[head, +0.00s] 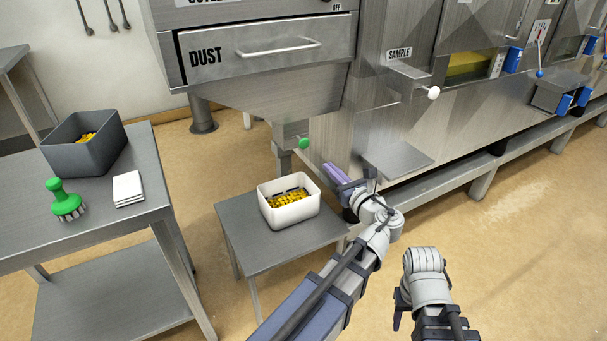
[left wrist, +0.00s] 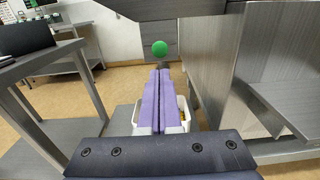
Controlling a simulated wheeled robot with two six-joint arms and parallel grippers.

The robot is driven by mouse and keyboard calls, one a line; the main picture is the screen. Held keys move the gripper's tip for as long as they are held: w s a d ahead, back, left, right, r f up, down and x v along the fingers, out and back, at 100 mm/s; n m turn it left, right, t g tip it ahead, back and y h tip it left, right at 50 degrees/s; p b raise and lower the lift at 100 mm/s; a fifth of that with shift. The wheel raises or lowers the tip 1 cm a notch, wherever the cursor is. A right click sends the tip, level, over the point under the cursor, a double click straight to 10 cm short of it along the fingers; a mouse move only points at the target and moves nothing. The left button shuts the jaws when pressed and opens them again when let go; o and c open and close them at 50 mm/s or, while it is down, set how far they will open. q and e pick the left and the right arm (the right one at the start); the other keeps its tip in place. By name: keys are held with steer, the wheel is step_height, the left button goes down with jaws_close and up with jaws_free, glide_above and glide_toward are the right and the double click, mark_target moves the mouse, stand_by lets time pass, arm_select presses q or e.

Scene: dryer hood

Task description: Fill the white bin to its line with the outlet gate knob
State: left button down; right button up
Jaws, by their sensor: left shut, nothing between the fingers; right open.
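The white bin (head: 286,211) stands on a small grey metal table under the dryer's outlet and holds yellow pieces (head: 289,198). A dark line shows on its inner wall near the pieces. The green outlet gate knob (head: 303,143) is on the outlet just above and behind the bin; it also shows in the left wrist view (left wrist: 159,48). My left gripper (head: 333,172), with purple fingers, is shut and empty, to the right of the bin and a little below the knob, apart from both. My right gripper (head: 398,312) is low at the bottom; its fingers are mostly hidden.
A dark grey bin (head: 84,156) with yellow pieces, a green brush (head: 65,201) and white cards (head: 128,188) are on the left table. The DUST drawer (head: 265,50) is above the outlet.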

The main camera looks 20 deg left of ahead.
mark_target(305, 145)
arm_select(q)
steer(key=v, duration=0.2)
steer(key=shift+s+d+f, duration=0.15)
steer(key=shift+s+d, duration=0.05)
steer(key=shift+s, duration=0.05)
steer(key=x, duration=1.4)
